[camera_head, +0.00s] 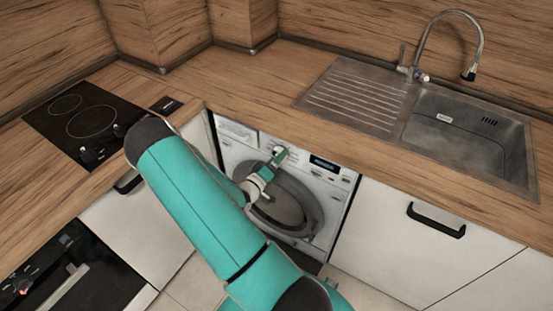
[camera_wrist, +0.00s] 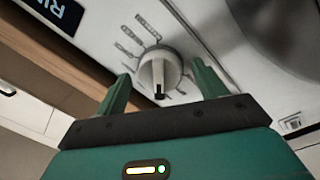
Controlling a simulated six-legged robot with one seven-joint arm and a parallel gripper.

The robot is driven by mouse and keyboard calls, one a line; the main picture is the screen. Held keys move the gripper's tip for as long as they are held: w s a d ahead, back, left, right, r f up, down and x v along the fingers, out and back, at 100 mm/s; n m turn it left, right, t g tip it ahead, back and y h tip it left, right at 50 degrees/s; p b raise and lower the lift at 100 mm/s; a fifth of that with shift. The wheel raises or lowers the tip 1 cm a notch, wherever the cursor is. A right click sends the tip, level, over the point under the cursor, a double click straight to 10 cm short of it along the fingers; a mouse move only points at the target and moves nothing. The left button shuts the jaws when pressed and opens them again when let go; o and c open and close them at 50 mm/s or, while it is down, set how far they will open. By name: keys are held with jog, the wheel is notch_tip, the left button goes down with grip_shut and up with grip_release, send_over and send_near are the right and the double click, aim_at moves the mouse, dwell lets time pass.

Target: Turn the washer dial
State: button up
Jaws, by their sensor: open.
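The washer dial (camera_wrist: 159,70) is a round white knob with a raised grip and a dark pointer mark, set on the white washer panel. In the wrist view it lies between the two green fingers of my gripper (camera_wrist: 160,84). The fingers are apart, one to each side of the dial, with visible gaps, and hold nothing. In the head view my gripper (camera_head: 270,164) is at the upper front of the washing machine (camera_head: 338,193), and the dial is hidden behind it or too small to make out.
The round washer door (camera_head: 305,212) is below my gripper. The wooden countertop (camera_head: 240,90) overhangs the machine. A hob (camera_head: 90,120) is on the left and a sink (camera_head: 455,135) on the right. A cabinet with a black handle (camera_head: 436,220) adjoins the washer.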

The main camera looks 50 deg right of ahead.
jog(key=a, duration=1.3)
jog(key=shift+s+a+f, duration=0.2)
jog(key=shift+s+f, duration=0.1)
jog(key=w+a+r+m+t+y, duration=0.1)
jog(key=w+a+r+t+y, duration=0.1)
jog(key=w+a+y, duration=0.3)
jog(key=w+a+r+t+y, duration=0.2)
jog(key=w+t+y, duration=0.1)
jog(key=w, duration=0.4)
jog(key=w+a+r+n+t+y, duration=0.3)
jog(key=a+r+y, duration=0.7)
jog(key=a+r, duration=0.7)
jog(key=s+a+r+n+y, duration=0.2)
jog(key=s+a+r, duration=0.2)
jog(key=s+r, duration=0.2)
jog(key=s+r+n+g+h, duration=0.1)
jog(key=s+r, duration=0.5)
jog(key=s, duration=1)
jog(key=shift+d+n+g, duration=0.2)
jog(key=shift+n+g, duration=0.4)
jog(key=shift+g, duration=0.4)
